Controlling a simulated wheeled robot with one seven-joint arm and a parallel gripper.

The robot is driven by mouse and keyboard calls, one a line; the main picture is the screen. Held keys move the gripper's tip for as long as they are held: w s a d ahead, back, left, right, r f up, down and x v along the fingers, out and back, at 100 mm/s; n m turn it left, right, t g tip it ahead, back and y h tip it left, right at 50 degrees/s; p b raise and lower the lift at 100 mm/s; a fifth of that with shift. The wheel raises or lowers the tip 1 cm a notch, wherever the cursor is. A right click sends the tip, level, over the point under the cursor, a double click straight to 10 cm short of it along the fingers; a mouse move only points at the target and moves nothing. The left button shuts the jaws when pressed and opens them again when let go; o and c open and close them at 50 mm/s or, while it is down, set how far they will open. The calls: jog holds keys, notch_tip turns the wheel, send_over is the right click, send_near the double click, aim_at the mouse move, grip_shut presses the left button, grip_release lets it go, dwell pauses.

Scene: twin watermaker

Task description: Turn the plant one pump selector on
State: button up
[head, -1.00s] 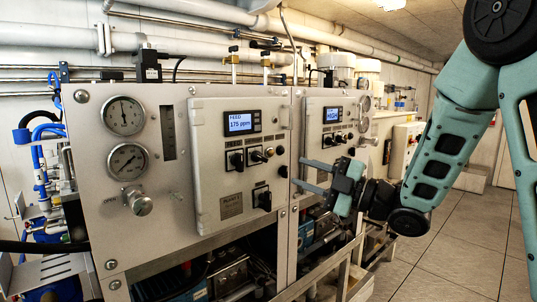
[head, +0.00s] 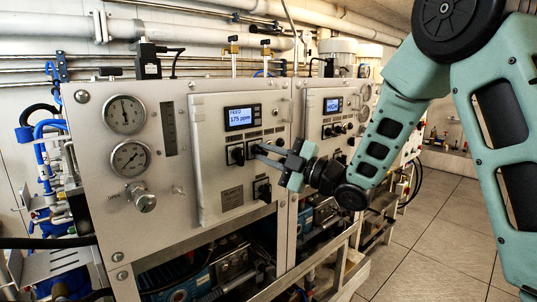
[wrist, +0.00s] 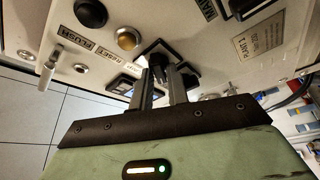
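The plant one panel (head: 215,160) carries a lit display reading FEED 175 ppm. Below the display is a row with a black selector (head: 236,156) at the left and a second one behind my fingertips. My gripper (head: 257,152) reaches in from the right to this second selector. In the wrist view, which is turned, a black knob on a dark square plate (wrist: 158,62) lies between and just beyond the two fingertips. The fingers stand apart with a narrow gap; I cannot tell if they touch the knob.
A lower selector (head: 262,190) sits beside the PLANT 1 plate (wrist: 258,36). An amber button (wrist: 128,38) and a black button (wrist: 90,12) are close to the fingers. A second panel (head: 332,120) stands to the right. Open floor (head: 440,230) lies at right.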

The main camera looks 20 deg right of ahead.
grip_shut()
jog(key=shift+f+b, duration=0.15)
jog(key=shift+b, duration=0.15)
jog(key=shift+s+a+f+m+t+h+b, duration=0.1)
jog(key=shift+m+t+h+b, duration=0.8)
jog(key=shift+m+b, duration=1.55)
jog(key=shift+a+m+t+h+b, duration=0.15)
jog(key=shift+m+t+h+b, duration=0.7)
jog(key=shift+m+b, duration=1.6)
jog(key=shift+s+a+f+m+t+h+b, duration=0.1)
jog(key=shift+m+t+h+b, duration=0.9)
jog(key=shift+m, duration=2.2)
jog(key=shift+r+b, duration=0.1)
jog(key=shift+b, duration=0.55)
jog(key=o, duration=0.5)
grip_release()
